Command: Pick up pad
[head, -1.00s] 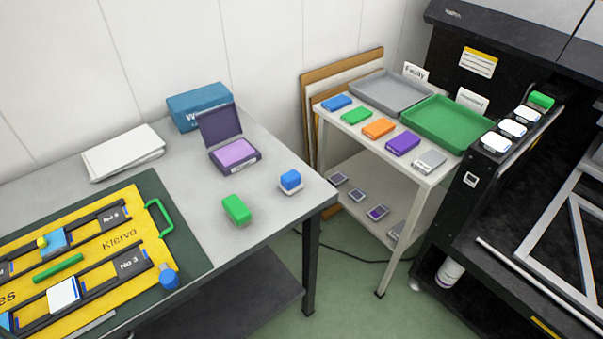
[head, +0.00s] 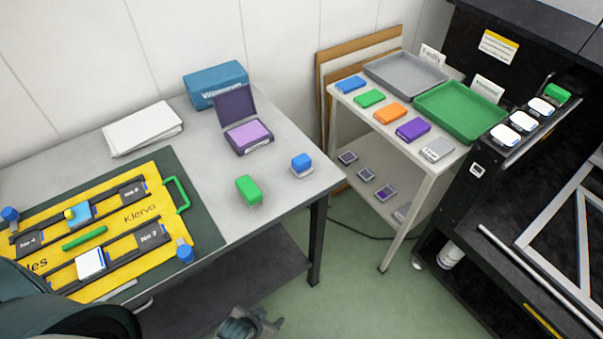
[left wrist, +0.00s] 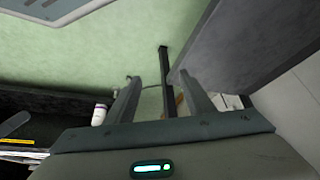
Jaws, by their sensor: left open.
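An open purple ink pad case (head: 248,148) with a lilac pad (head: 247,134) sits on the grey table, its lid raised at the back. A green block (head: 249,190) and a blue-topped block (head: 301,163) stand in front of it and to its right. Blue, green, orange, purple and grey flat pads (head: 412,129) lie in a row on the white cart. My left gripper (head: 255,324) is low at the bottom edge, below the table's front edge and apart from all of these. In the left wrist view its fingers (left wrist: 163,92) are spread and empty. My right gripper is out of view.
A yellow board (head: 112,228) on a dark green mat fills the table's left part. A blue box (head: 216,84) and white sheets (head: 143,128) stand behind. The cart bears a grey tray (head: 405,75) and a green tray (head: 461,112). A black machine stands at right.

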